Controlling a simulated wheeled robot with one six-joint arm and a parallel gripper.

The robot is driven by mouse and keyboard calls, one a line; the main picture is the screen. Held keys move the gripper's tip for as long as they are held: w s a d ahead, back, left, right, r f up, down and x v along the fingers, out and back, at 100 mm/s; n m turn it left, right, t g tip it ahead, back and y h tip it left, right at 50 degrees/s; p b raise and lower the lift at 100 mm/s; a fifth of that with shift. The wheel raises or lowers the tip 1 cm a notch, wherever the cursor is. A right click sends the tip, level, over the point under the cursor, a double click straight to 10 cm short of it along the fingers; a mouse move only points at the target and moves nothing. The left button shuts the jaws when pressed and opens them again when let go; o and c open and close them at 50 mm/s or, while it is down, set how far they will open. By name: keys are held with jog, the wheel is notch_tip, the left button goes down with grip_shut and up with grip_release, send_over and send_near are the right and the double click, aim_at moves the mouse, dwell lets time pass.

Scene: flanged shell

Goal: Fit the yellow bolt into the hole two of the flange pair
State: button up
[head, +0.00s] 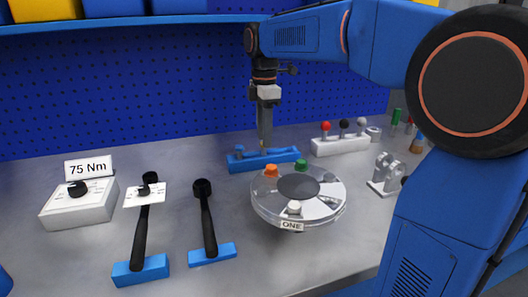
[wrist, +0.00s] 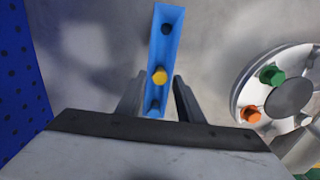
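The yellow bolt (wrist: 160,75) stands in a slot of a narrow blue tray (wrist: 160,40), with dark round openings on either side of it. My gripper (wrist: 159,80) is open, its two fingers apart on either side of the bolt, with gaps visible. In the head view my gripper (head: 264,147) points down over the blue tray (head: 284,157); the bolt is hidden there. The flange pair (head: 322,206) is a round silver disc with a dark hub. It holds an orange bolt (head: 271,170), a green bolt (head: 301,166) and a white bolt (head: 294,207) above the label ONE. Hole two's label is not visible.
A torque box (head: 80,203) reading 75 Nm and two blue-based wrenches (head: 141,265) (head: 212,253) lie left. A white rack with coloured knobs (head: 341,145) and a grey bracket (head: 385,175) stand right. A blue pegboard (head: 120,90) rises behind. The front middle bench is clear.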

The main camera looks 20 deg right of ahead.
aim_at(264, 153)
jog(key=shift+f, duration=1.55)
grip_shut()
